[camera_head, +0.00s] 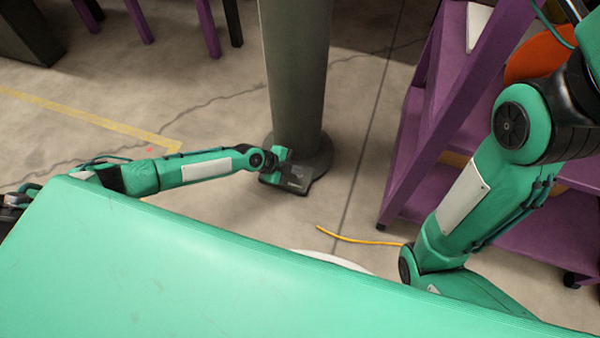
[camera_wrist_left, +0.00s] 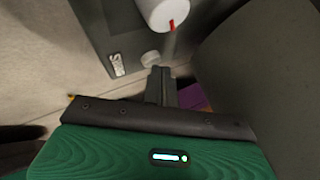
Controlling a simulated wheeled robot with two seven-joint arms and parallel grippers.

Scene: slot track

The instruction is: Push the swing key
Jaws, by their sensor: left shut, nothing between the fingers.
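In the left wrist view a grey panel (camera_wrist_left: 112,22) carries a white cylinder (camera_wrist_left: 165,8) with a red mark on its lower edge. I take this cylinder to be the swing key, but cannot be sure. A small pale round knob (camera_wrist_left: 150,59) and a light label (camera_wrist_left: 117,65) are also on the panel. My left gripper (camera_wrist_left: 160,72) is shut and empty, its tips just below the knob and apart from the cylinder in the picture. I cannot tell whether the tips touch the panel. In the head view the left arm reaches the column's foot. My right gripper is out of view.
A thick grey column (camera_head: 296,70) stands at the centre. A purple shelf unit (camera_head: 425,135) stands to the right, close to my right arm. A yellow cable (camera_head: 358,240) lies on the floor. Open concrete floor (camera_head: 215,70) lies left of the column.

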